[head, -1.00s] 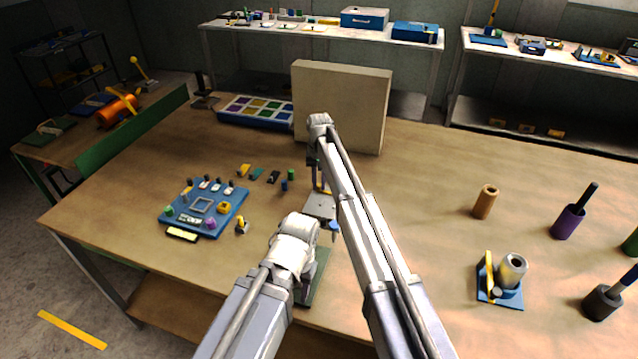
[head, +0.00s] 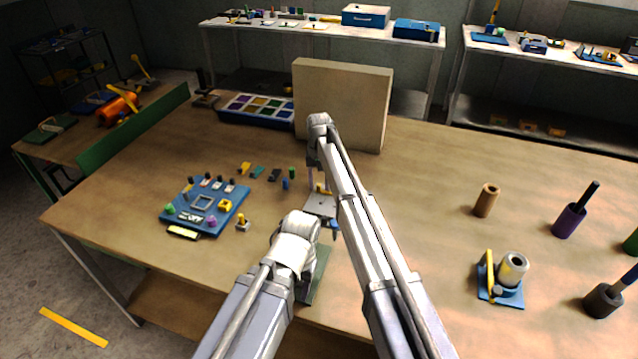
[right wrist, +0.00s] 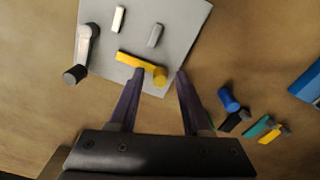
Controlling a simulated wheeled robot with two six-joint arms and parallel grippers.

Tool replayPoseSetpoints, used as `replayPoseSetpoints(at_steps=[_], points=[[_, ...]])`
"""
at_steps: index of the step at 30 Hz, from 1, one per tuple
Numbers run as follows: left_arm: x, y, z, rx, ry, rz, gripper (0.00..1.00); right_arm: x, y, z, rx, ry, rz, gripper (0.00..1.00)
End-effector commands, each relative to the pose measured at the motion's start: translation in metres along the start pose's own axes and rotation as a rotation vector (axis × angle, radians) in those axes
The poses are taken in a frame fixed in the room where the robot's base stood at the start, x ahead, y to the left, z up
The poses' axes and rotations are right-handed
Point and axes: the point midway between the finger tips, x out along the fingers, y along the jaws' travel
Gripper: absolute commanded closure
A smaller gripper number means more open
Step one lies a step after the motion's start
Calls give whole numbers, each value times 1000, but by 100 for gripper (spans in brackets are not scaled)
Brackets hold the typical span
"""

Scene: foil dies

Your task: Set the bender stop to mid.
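The bender shows as a grey plate (right wrist: 185,22) in the right wrist view, with a yellow bar (right wrist: 132,60) that ends in a round yellow knob (right wrist: 160,75). A grey crank with a black knob (right wrist: 75,74) is at the plate's left. In the head view the plate (head: 321,205) is partly hidden by my arms. My right gripper (right wrist: 159,74) is open, its fingertips either side of the yellow knob; I cannot tell if they touch it. It also shows above the plate in the head view (head: 313,177). My left gripper is hidden behind its wrist.
A blue panel (head: 238,203) with knobs and several small loose pegs lie left of the bender. A large beige block (head: 345,105) stands behind. A blue fixture (head: 502,297) and several upright cylinders stand on the right. The tabletop between is clear.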

Motion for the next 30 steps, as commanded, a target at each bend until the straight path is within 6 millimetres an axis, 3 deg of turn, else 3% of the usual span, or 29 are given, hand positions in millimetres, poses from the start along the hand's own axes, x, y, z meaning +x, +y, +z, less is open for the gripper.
replayPoseSetpoints(at_steps=[14, 30], points=[[-9, -1, 0, 0, 0, 0, 50, -9, 0, 0, 0, 0, 0, 49], [-73, -7, 4, 0, 0, 0, 50, -74, 0, 0, 0, 0, 0, 49]])
